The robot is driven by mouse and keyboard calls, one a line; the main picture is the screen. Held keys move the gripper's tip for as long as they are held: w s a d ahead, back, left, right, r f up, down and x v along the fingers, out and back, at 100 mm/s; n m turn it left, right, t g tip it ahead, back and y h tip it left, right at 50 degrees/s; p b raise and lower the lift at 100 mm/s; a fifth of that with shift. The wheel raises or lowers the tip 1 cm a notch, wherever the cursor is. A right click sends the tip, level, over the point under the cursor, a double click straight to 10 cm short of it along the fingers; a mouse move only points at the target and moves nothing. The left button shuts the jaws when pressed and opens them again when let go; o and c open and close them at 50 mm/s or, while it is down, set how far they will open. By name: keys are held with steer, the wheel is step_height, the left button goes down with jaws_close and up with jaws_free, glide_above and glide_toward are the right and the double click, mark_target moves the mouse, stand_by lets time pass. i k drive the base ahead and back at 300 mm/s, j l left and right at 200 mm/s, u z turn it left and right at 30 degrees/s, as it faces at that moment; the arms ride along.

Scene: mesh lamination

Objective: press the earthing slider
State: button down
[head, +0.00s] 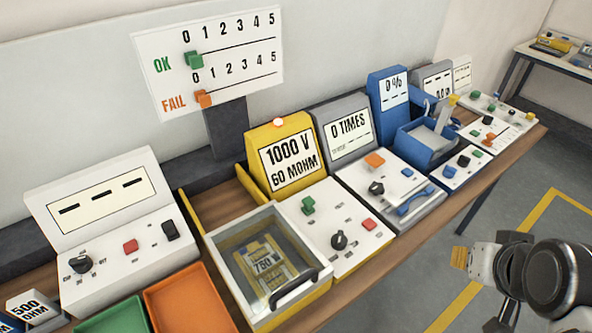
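No label naming the earthing slider is legible, so I cannot tell which control it is. The yellow tester (255,140) reads 1000 V and 60 MOHM. Its white panel (325,265) carries a green control (308,205), a black knob (338,240) and a red button (369,225). Beside it, the grey tester (333,107) reads 0 TIMES; it has an orange control (375,160), a black knob (376,188) and a blue handle-like part (416,202). My gripper (460,257) is at the right, apart from the bench; its finger opening is unclear.
Green (117,318) and orange (188,302) trays lie at the front left. A blue 0% machine (386,75) stands further right. Open floor lies right of the bench.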

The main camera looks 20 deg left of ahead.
mark_target(308, 202)
steer(key=i+j+u, duration=0.15)
steer(key=u, duration=0.25)
steer(key=i+u, duration=0.1)
steer(key=u, duration=0.25)
steer(key=i+j+u, duration=0.1)
steer(key=u, duration=0.3)
steer(key=i, duration=0.1)
